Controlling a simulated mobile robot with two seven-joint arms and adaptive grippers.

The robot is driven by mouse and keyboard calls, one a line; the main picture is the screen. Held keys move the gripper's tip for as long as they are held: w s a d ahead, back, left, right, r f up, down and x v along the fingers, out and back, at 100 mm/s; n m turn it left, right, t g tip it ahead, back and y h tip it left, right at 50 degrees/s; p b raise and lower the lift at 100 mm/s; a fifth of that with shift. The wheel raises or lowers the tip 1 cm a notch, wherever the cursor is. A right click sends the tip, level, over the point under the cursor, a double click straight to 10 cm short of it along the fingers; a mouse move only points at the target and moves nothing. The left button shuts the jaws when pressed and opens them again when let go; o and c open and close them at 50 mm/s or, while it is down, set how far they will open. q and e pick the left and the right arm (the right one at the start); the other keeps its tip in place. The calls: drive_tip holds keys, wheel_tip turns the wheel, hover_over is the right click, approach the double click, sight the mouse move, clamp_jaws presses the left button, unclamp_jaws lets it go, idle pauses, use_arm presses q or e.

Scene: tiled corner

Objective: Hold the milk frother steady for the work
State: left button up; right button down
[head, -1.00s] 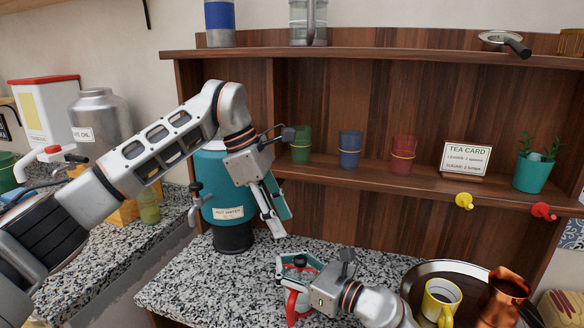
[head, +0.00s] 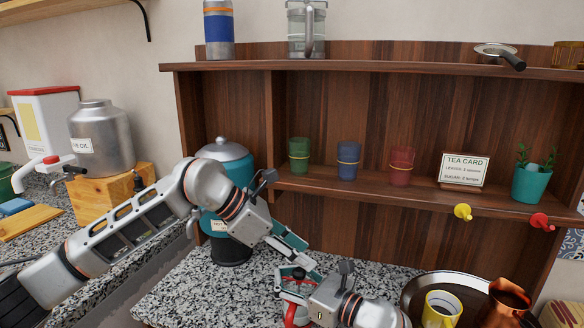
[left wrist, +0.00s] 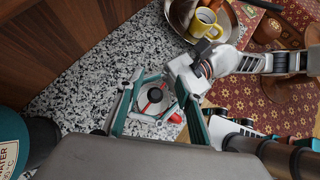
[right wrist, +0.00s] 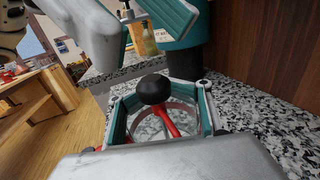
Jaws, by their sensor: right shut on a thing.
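The milk frother (head: 293,315), with a red handle, stands on the speckled counter at the front. My right gripper (head: 296,283) is shut around its upper part. In the right wrist view, the black knob and red rod of the frother (right wrist: 167,119) rise from a clear glass body between the teal fingers (right wrist: 160,120). My left gripper (head: 296,252) is open and empty, just above and behind the frother. In the left wrist view, the frother (left wrist: 154,97) shows between the spread left fingers (left wrist: 155,108). The head view hides much of the frother's body behind the grippers.
A teal hot-water urn (head: 226,157) stands behind my left arm. A metal tray (head: 410,292) with a yellow mug (head: 440,308) and a copper pot (head: 505,300) is at the right. A wooden shelf (head: 400,194) with cups and hooks rises behind.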

sight(295, 271)
use_arm(q)
drive_tip(key=shift+f, duration=2.95)
drive_tip(key=shift+a, duration=0.1)
drive_tip(key=shift+f, duration=0.15)
drive_tip(key=c, duration=0.7)
